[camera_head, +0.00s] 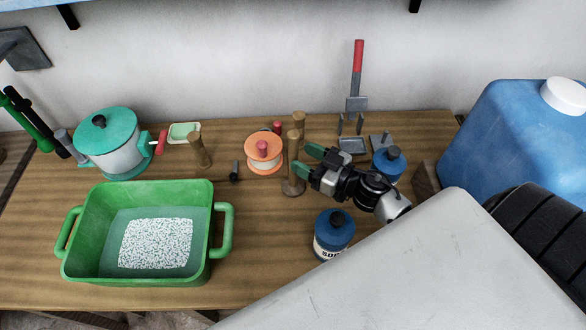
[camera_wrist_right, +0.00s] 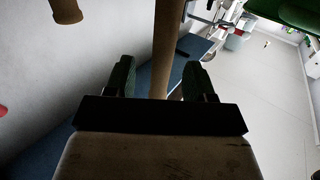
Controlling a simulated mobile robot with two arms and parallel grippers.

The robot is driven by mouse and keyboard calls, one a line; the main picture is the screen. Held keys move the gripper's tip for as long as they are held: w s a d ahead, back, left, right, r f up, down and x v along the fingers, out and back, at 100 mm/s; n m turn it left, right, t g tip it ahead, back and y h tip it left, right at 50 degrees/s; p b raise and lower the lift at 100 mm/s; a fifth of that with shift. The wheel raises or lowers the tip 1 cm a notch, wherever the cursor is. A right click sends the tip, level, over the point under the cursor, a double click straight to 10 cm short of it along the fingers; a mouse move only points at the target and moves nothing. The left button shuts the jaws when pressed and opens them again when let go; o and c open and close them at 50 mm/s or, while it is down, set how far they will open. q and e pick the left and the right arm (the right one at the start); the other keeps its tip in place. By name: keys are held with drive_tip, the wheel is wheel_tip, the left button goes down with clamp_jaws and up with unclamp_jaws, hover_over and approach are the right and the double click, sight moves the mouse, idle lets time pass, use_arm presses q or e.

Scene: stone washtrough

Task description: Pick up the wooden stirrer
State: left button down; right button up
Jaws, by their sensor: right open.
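An upright brown wooden rod (camera_head: 293,162) with a round foot stands on the bench, and I take it for the stirrer. My right gripper (camera_head: 303,159) is open just to the right of it, its two green fingers pointing toward the rod. In the right wrist view, a wooden rod (camera_wrist_right: 166,45) runs down between the open fingers (camera_wrist_right: 158,75) as seen from the camera. Its lower part is hidden behind the gripper body. I cannot tell whether the rod is fully between the fingers or just beyond their tips. My left gripper is not in view.
Close by stand an orange-topped spool (camera_head: 264,150), a blue bottle (camera_head: 333,232), another blue container (camera_head: 389,163) and a shorter wooden peg (camera_head: 200,150). A green tub (camera_head: 212,262) and a teal-lidded pot (camera_head: 110,150) are to the left. Bare wood lies before the rod.

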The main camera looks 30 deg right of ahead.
sight(290, 150)
drive_tip(key=x, duration=0.2)
drive_tip(key=r+p+x, duration=0.1)
drive_tip(key=x, duration=0.1)
drive_tip(key=shift+w+a, duration=0.1)
drive_tip(key=shift+a, duration=0.1)
drive_tip(key=shift+w+a+f+p, duration=0.2)
drive_tip(key=shift+w+a+p, duration=0.1)
drive_tip(key=shift+w, duration=0.15)
drive_tip(key=shift+s+d, duration=0.1)
drive_tip(key=shift+c, duration=1.2)
clamp_jaws()
drive_tip(key=shift+r, duration=0.1)
